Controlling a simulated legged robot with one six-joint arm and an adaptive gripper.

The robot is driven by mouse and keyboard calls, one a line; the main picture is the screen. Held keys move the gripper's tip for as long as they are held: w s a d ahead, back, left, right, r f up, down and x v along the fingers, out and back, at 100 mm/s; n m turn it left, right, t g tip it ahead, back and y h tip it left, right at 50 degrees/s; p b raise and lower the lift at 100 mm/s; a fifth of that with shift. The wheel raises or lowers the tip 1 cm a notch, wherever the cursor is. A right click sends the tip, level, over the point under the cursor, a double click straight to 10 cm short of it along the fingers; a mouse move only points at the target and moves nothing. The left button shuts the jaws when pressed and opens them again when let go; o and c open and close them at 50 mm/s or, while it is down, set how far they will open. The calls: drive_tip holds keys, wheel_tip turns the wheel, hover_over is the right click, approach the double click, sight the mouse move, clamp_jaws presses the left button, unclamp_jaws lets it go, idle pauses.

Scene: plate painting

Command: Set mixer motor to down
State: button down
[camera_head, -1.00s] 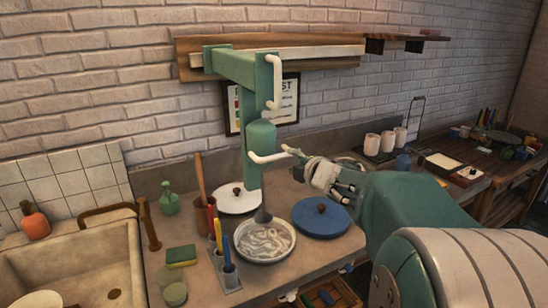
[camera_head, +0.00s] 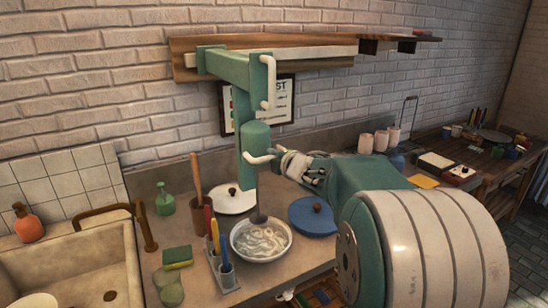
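The green mixer hangs from a wall rail. A grey shaft and stirrer (camera_head: 258,214) reach from below the motor down to the white bowl (camera_head: 240,247), which holds a pale swirled mix.
A second, vertical white handle (camera_head: 268,82) is higher on the mixer arm. A blue lid (camera_head: 308,222) and a white lid (camera_head: 232,204) lie on the counter near the bowl. A brush holder (camera_head: 224,275) stands to its left. The sink (camera_head: 75,250) is far left.

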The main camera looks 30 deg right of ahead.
drive_tip(key=shift+a+f, duration=0.15)
drive_tip(key=shift+a, duration=0.05)
wheel_tip(320, 180, down, 20)
drive_tip(key=shift+s+r, duration=0.15)
drive_tip(key=shift+r, duration=0.1)
drive_tip(key=shift+d, duration=0.1)
drive_tip(key=c, duration=0.6)
unclamp_jaws()
drive_tip(key=shift+f, duration=0.15)
